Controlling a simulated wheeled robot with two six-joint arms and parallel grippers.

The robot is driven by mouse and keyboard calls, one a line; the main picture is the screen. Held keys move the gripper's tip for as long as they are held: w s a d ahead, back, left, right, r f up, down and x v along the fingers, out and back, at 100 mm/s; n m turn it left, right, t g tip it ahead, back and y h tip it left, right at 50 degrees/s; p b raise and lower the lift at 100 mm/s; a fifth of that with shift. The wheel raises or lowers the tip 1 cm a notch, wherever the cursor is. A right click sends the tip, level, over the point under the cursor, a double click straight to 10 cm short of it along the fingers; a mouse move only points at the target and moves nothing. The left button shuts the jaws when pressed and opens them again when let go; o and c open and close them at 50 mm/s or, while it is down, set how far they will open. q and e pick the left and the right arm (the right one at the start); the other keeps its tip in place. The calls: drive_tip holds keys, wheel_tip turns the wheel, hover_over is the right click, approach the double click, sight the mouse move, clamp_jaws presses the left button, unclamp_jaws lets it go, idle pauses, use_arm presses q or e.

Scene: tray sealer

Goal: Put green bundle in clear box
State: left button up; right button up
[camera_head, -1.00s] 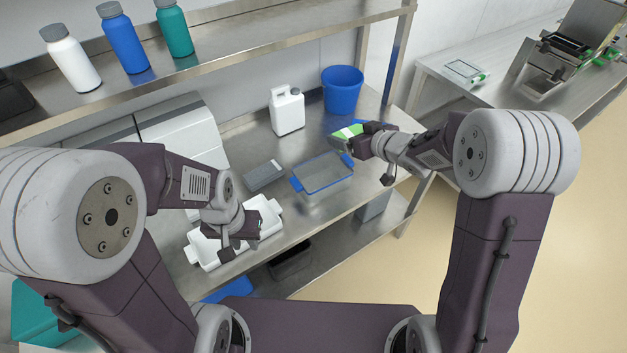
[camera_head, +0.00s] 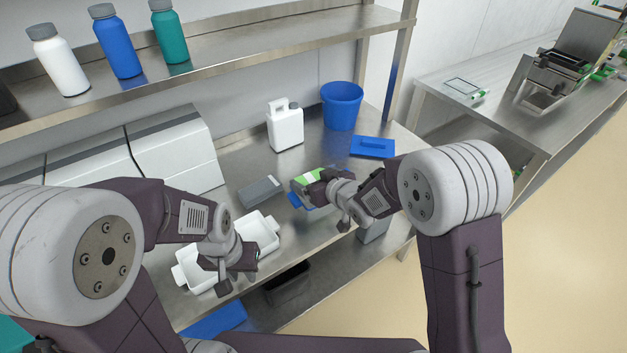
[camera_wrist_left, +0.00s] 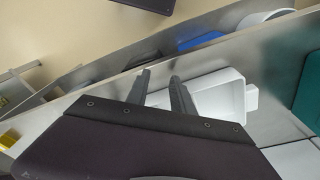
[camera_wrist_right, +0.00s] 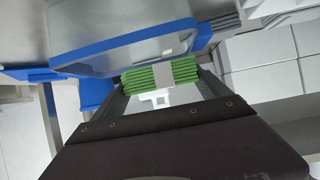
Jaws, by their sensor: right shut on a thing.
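The green bundle (camera_head: 309,175) is a stack of thin green pieces with a white band. My right gripper (camera_wrist_right: 162,82) is shut on it; the bundle (camera_wrist_right: 152,76) shows between its fingers in the right wrist view. The clear box (camera_head: 296,200) has blue end handles and stands on the steel table, mostly hidden behind my right gripper. In the right wrist view the clear box (camera_wrist_right: 120,25) with its blue rim lies just beyond the bundle. The bundle is at or over the box; I cannot tell its height. My left gripper (camera_wrist_left: 161,76) is open and empty near the white trays.
White trays (camera_head: 262,229) stand left of the box. A grey device (camera_head: 261,190) lies behind them. A blue lid (camera_head: 372,147), a blue bucket (camera_head: 342,106) and a white jug (camera_head: 285,126) stand farther back. A shelf (camera_head: 250,45) with bottles spans above.

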use_arm(q)
drive_tip(key=shift+f, duration=0.15)
use_arm(e)
drive_tip(key=shift+s+f, duration=0.1)
use_arm(q)
drive_tip(key=shift+f+b, duration=0.35)
drive_tip(key=shift+b, duration=0.2)
use_arm(e)
drive_tip(key=shift+f, duration=0.45)
drive_tip(key=o, duration=1.2)
use_arm(q)
drive_tip(key=shift+r+p, duration=0.25)
drive_tip(key=shift+p, duration=0.05)
use_arm(e)
drive_tip(key=shift+o, duration=0.2)
drive_tip(key=shift+r, duration=0.3)
use_arm(q)
drive_tip(key=shift+r+p, duration=0.55)
use_arm(e)
drive_tip(key=shift+r, duration=0.65)
use_arm(q)
drive_tip(key=shift+r+p, duration=0.45)
drive_tip(key=shift+r, duration=0.05)
use_arm(e)
drive_tip(key=v, duration=1.1)
drive_tip(key=shift+s+d, duration=0.3)
drive_tip(key=shift+s, duration=0.05)
